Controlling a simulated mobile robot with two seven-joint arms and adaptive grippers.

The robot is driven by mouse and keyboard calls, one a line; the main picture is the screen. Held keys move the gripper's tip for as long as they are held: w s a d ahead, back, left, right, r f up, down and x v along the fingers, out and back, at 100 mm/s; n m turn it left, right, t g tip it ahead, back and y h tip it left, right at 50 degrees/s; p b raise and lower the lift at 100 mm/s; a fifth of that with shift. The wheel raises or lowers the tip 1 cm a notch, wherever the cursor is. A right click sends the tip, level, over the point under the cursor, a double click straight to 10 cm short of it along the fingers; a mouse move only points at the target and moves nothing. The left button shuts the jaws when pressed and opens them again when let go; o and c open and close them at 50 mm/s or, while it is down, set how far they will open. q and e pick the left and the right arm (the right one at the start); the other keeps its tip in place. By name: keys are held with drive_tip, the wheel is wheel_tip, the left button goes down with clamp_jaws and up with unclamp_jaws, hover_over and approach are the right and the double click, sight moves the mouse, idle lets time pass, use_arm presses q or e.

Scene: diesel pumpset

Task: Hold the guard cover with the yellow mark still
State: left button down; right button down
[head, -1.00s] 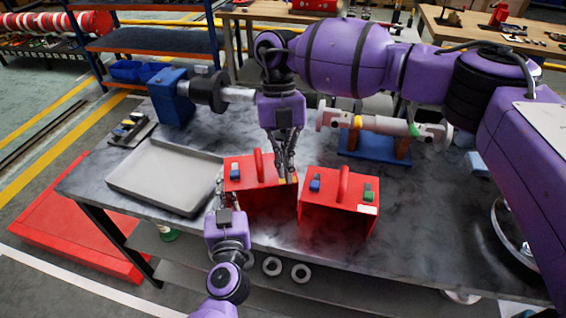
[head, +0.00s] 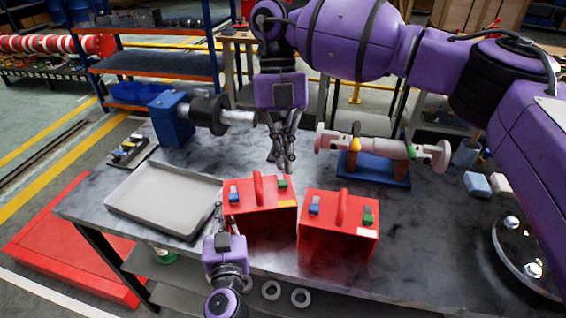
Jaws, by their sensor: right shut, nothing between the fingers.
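The guard cover with the yellow mark (head: 260,215) is a red box with a top handle, a blue latch and a green latch; it stands upright on the bench. Its yellow mark (head: 287,203) shows at the upper right of its front. My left gripper (head: 219,212) is at the cover's left side; its fingers are small and seen edge-on, so I cannot tell whether they touch or grip it. My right gripper (head: 287,170) points down just above and behind the cover's right end, shut and empty. A second red cover (head: 338,240) with a white mark stands to the right.
A grey tray (head: 165,200) lies left of the covers. Behind are a blue motor with a shaft (head: 172,120) and a pale shaft on a blue stand (head: 380,148).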

use_arm(q)
drive_tip(key=c, duration=1.9)
unclamp_jaws()
drive_tip(key=shift+o, duration=0.2)
